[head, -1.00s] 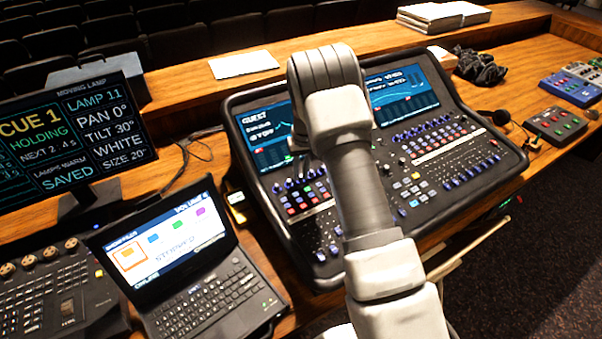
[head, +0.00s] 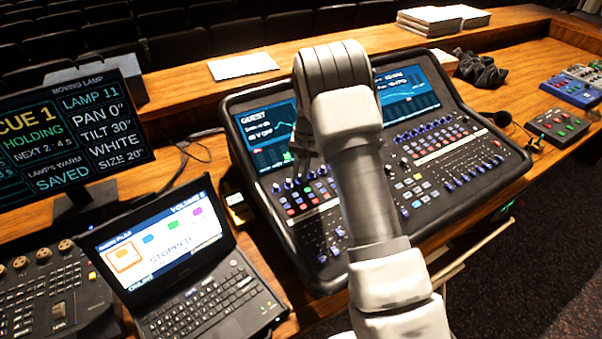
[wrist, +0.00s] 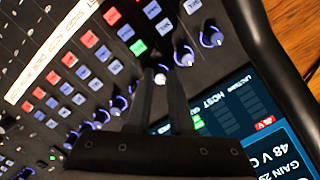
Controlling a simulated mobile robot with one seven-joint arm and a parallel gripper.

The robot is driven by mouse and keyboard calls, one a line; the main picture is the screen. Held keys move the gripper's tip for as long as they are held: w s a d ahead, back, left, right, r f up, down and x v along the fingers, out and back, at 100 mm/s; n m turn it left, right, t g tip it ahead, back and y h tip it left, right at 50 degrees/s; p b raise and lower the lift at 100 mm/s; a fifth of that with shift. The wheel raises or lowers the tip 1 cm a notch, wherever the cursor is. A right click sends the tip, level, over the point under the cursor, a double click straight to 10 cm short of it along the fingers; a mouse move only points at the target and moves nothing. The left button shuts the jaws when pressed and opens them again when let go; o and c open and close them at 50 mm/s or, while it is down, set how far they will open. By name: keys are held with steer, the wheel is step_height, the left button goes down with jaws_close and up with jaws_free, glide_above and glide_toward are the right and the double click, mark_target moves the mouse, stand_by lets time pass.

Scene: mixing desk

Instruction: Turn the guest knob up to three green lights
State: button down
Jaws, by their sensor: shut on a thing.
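The mixing desk (head: 330,262) stands in the middle of the head view, with its left screen (head: 266,135) headed GUEST. In the wrist view a row of blue-ringed knobs (wrist: 211,37) runs along the screen's edge. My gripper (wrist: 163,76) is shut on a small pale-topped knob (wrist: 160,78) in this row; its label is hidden. A single green lit button (wrist: 138,47) shows just beside the fingertips, and a small green patch (wrist: 197,122) shows on the screen.
A laptop (head: 205,300) and a lamp monitor (head: 110,125) stand to the left. Neighbouring knobs and red and blue buttons (wrist: 87,40) sit close around my fingers.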

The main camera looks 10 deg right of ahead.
steer(key=c, duration=1.1)
jaws_free()
steer(key=r, duration=0.5)
steer(key=d+r, duration=0.1)
steer(key=r, duration=1.1)
steer(key=shift+s+d+r+b, duration=0.15)
steer(key=shift+d+r+b, duration=0.05)
steer(key=shift+d+b, duration=0.2)
